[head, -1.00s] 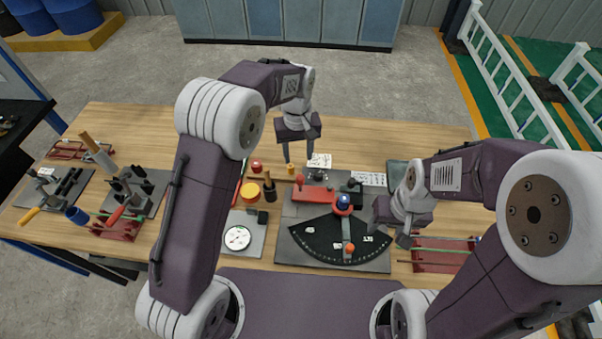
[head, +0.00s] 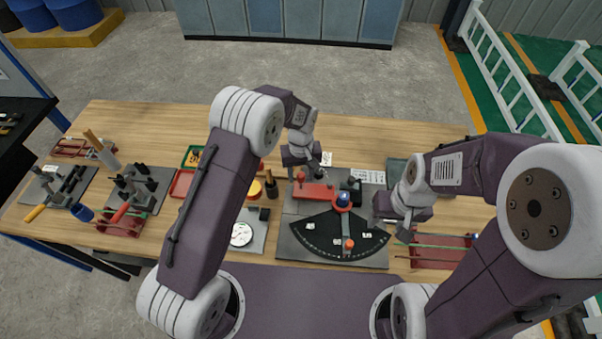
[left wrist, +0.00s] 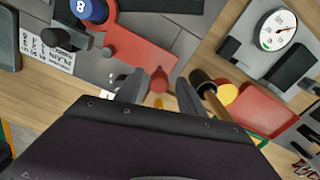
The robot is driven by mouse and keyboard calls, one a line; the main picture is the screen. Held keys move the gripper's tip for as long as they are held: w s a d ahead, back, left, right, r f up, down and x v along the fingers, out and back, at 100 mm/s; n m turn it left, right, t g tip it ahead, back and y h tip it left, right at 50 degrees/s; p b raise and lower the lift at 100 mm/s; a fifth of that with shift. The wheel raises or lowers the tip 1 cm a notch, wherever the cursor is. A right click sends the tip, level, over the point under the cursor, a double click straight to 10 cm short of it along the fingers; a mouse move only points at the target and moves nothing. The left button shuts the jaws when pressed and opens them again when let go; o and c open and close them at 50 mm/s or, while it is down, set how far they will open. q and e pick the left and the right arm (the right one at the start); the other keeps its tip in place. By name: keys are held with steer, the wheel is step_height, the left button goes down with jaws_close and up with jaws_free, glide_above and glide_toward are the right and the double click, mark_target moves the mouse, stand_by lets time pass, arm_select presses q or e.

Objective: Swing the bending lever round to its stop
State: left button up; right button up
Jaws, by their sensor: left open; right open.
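The bender stands on a grey base plate (head: 300,258) with a black marked sector (head: 325,235). Its grey lever arm (head: 345,226) runs from a red pivot with a blue ball (head: 343,198) to an orange knob (head: 348,244) near the sector's front edge. A red block (head: 318,192) with a red knob (head: 300,177) lies left of the pivot. My left gripper (head: 304,176) is open above that knob. In the left wrist view its fingers (left wrist: 156,88) stand either side of the red knob (left wrist: 158,78); contact is unclear. My right gripper (head: 400,232) is open beside the base plate's right edge.
A red tray (head: 440,257) lies to the right. Several tools fill the table's left end. Bare wood lies behind the bender.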

arm_select(q)
jaws_close()
stand_by(1.3)
